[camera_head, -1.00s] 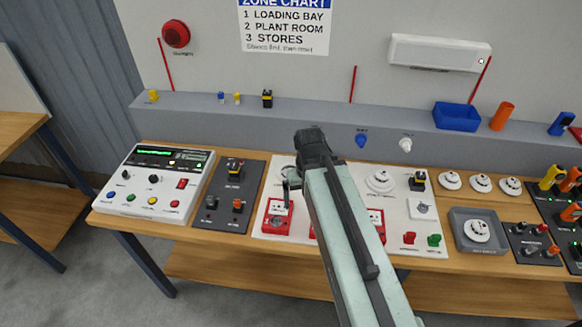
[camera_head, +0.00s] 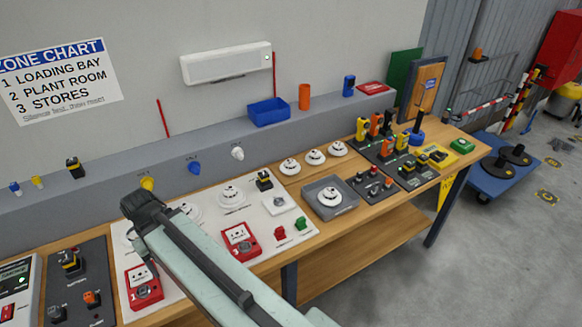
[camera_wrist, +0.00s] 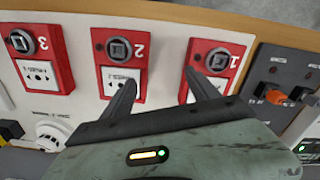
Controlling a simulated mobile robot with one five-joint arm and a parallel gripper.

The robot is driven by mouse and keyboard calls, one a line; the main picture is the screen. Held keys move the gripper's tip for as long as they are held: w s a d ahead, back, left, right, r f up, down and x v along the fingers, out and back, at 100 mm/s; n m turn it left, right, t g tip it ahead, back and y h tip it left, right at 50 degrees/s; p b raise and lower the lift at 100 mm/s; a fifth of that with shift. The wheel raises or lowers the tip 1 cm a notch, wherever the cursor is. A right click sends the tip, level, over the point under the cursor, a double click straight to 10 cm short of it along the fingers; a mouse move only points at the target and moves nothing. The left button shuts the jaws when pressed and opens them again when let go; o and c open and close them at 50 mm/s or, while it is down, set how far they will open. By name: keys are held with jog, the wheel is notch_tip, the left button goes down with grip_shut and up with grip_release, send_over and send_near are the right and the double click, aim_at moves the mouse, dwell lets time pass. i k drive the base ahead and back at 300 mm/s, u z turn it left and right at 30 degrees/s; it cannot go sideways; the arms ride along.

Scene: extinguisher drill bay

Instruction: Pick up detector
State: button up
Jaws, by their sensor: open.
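White round detectors stand on the bench in the head view. Three sit in a row on the wood, such as this detector (camera_head: 290,167). Another detector (camera_head: 329,197) sits in a grey tray (camera_head: 345,210), and more are on the white board, including this one (camera_head: 230,196). A detector (camera_wrist: 50,134) also shows at the lower left in the wrist view. My gripper (camera_wrist: 163,92) is open and empty above the red call points (camera_wrist: 122,65). It is well left of the tray in the head view, where my arm hides part of the board.
A blue bin (camera_head: 269,112) and an orange cylinder (camera_head: 305,97) stand on the back ledge. Dark panels with upright handsets (camera_head: 362,130) fill the bench right of the tray. The control panel (camera_head: 15,290) is at the left. Floor is clear at lower right.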

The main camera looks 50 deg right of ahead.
aim_at(315, 158)
jog(key=z, duration=1.7)
